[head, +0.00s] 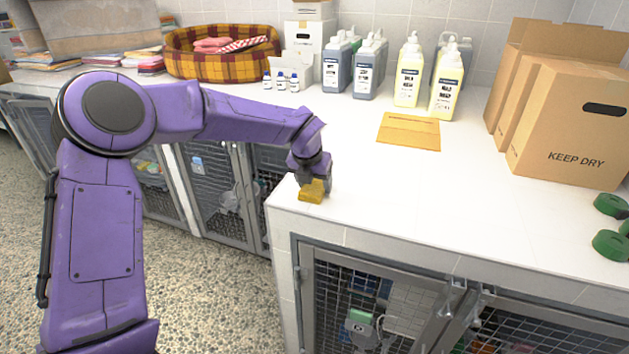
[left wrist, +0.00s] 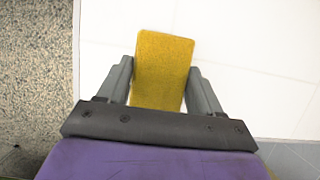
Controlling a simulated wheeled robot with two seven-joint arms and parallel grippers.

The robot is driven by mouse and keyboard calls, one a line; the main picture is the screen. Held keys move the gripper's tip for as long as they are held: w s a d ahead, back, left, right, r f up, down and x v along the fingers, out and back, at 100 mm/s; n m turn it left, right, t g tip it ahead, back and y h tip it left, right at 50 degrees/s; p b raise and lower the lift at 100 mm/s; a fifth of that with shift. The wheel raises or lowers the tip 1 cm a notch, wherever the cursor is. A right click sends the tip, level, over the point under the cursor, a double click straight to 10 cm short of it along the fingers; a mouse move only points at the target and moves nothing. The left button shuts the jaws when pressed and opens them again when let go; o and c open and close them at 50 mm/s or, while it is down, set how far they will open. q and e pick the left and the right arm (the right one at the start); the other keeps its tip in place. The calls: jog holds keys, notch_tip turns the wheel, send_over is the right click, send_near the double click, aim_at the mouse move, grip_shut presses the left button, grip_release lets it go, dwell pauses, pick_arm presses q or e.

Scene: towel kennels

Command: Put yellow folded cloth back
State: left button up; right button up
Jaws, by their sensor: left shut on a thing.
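The yellow folded cloth (head: 312,192) is at the near left corner of the white counter (head: 360,210). In the left wrist view the cloth (left wrist: 162,70) stands out between the two fingers as a yellow block. My left gripper (head: 314,183) is shut on it, with a finger on each side. The gripper hides part of the cloth in the head view, and I cannot tell whether the cloth touches the counter top. My right gripper is in neither view.
An orange-yellow flat envelope (head: 409,131) lies behind on the counter. Bottles (head: 409,70), a plaid pet bed (head: 222,62) and folded cloths stand along the back. A cardboard box (head: 570,125) and green rolls (head: 611,244) are at right. Mesh kennel doors (head: 370,300) are below. The counter's middle is clear.

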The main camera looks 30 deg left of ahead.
pick_arm(q)
jog(key=o, duration=1.1)
jog(key=shift+r, duration=0.1)
jog(key=shift+s+r, duration=0.15)
jog(key=shift+r, duration=0.2)
jog(key=b+v, duration=0.1)
jog(key=v, duration=1)
jog(key=shift+s+b, duration=0.15)
jog(key=shift+b, duration=0.2)
jog(key=shift+d, duration=0.1)
